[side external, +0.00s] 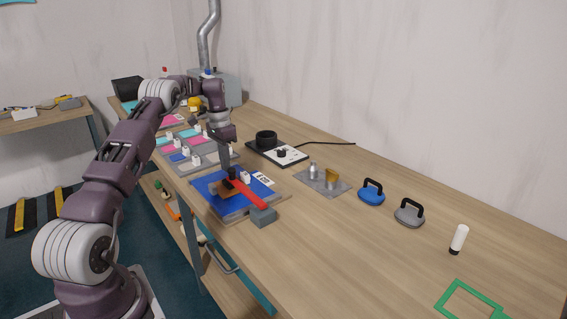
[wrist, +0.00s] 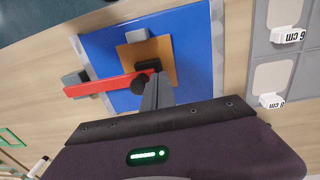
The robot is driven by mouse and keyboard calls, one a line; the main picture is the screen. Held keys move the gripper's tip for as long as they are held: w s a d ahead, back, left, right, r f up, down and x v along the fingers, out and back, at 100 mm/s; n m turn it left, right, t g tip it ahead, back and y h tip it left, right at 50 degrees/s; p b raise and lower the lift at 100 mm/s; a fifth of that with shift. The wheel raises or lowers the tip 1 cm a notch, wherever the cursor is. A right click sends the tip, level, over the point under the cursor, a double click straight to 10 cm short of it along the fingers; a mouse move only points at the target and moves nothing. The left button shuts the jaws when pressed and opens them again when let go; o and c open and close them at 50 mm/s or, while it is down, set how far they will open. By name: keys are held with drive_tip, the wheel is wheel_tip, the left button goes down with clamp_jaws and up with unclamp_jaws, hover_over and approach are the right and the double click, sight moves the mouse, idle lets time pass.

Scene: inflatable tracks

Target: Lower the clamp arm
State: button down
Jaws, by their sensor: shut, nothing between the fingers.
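The clamp arm (side external: 249,194) is a red bar above a blue plate (side external: 205,187), running from a grey block (side external: 263,216) at the plate's near edge toward its middle. A black tip (side external: 231,173) is at its inner end, over a brown-orange square (side external: 222,191). In the wrist view the red clamp arm (wrist: 105,84) lies across the blue plate (wrist: 190,50), with the black tip (wrist: 147,65) over the orange square (wrist: 160,48). My gripper (side external: 226,163) is shut and empty, pointing down at the black tip. Its fingers (wrist: 156,80) partly hide that end; I cannot tell whether they touch it.
Grey panels with coloured patches and white labels (side external: 196,159) lie beyond the plate. A black-and-white device (side external: 278,153), a grey plate with small metal parts (side external: 322,181), and blue (side external: 371,195) and grey (side external: 409,214) handled discs stand to the right. The bench front right is mostly clear.

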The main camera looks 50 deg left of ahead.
idle(0.3)
wheel_tip(320, 180, up, 7)
drive_tip(key=shift+a, duration=0.25)
idle(0.5)
drive_tip(key=d+r+t+y, duration=0.1)
drive_tip(key=d+r+t, duration=0.1)
drive_tip(key=d+r, duration=1.45)
drive_tip(key=s+d+r+t, duration=0.1)
drive_tip(key=s+d+r, duration=0.1)
drive_tip(key=s+d, duration=0.35)
drive_tip(key=s+d+r, duration=0.2)
drive_tip(key=s+d, duration=0.1)
drive_tip(key=d, duration=0.5)
drive_tip(key=s+d+f+t, duration=0.1)
drive_tip(key=s+d+f, duration=0.3)
drive_tip(key=s, duration=0.5)
drive_tip(key=s+d+f+t, duration=0.1)
drive_tip(key=s+d+f, duration=0.2)
drive_tip(key=s+d, duration=0.3)
drive_tip(key=s, duration=0.3)
drive_tip(key=shift+s+d+f+t, duration=0.3)
drive_tip(key=shift+s+f, duration=0.05)
